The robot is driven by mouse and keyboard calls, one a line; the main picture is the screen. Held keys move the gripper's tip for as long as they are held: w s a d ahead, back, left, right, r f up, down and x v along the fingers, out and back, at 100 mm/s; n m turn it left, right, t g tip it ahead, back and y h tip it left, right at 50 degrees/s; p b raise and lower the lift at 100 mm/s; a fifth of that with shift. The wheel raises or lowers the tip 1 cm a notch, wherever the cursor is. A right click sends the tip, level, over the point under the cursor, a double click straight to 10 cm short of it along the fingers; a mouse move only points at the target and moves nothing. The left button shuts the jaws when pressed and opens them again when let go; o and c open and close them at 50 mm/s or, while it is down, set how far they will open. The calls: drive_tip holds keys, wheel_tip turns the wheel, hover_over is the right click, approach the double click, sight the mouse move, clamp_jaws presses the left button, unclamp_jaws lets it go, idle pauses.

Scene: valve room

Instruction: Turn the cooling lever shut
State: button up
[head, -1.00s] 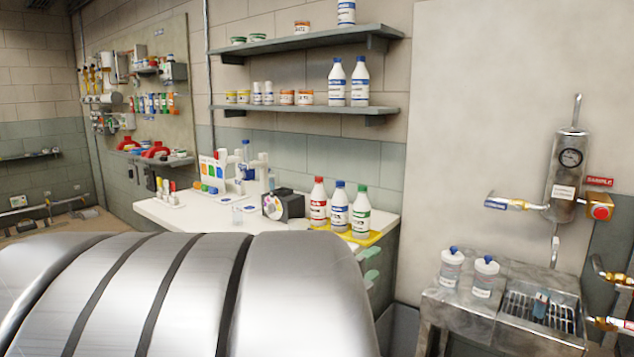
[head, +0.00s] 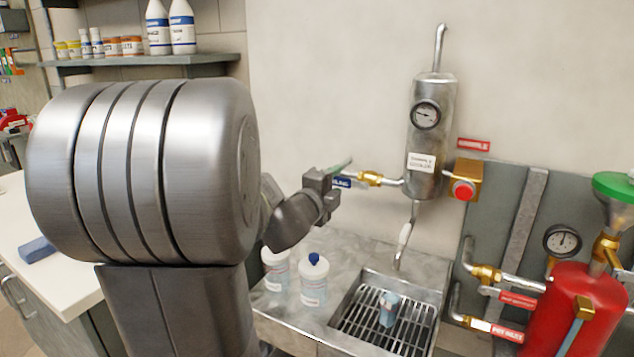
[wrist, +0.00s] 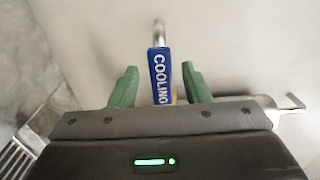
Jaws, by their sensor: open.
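A blue piece marked COOLING (wrist: 160,75) sits on the cooling line in the wrist view; it also shows in the head view (head: 342,182), partly hidden by my gripper. I cannot tell whether it is the lever's handle or a label on the pipe. A brass valve body (head: 370,178) joins this line to the steel cylinder (head: 424,150). My gripper (wrist: 160,85) is open, with one green finger on each side of the blue piece and a gap on both sides. In the head view my gripper (head: 342,166) is left of the brass valve.
A sink with a grate (head: 380,318) and two white bottles, one of them with a blue cap (head: 314,280), stand below. An orange box with a red button (head: 464,188) is right of the cylinder. A red tank (head: 575,305) stands at far right.

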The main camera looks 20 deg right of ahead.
drive_tip(key=shift+w+d+r, duration=0.1)
drive_tip(key=shift+w+d, duration=0.3)
drive_tip(key=shift+d, duration=0.15)
clamp_jaws()
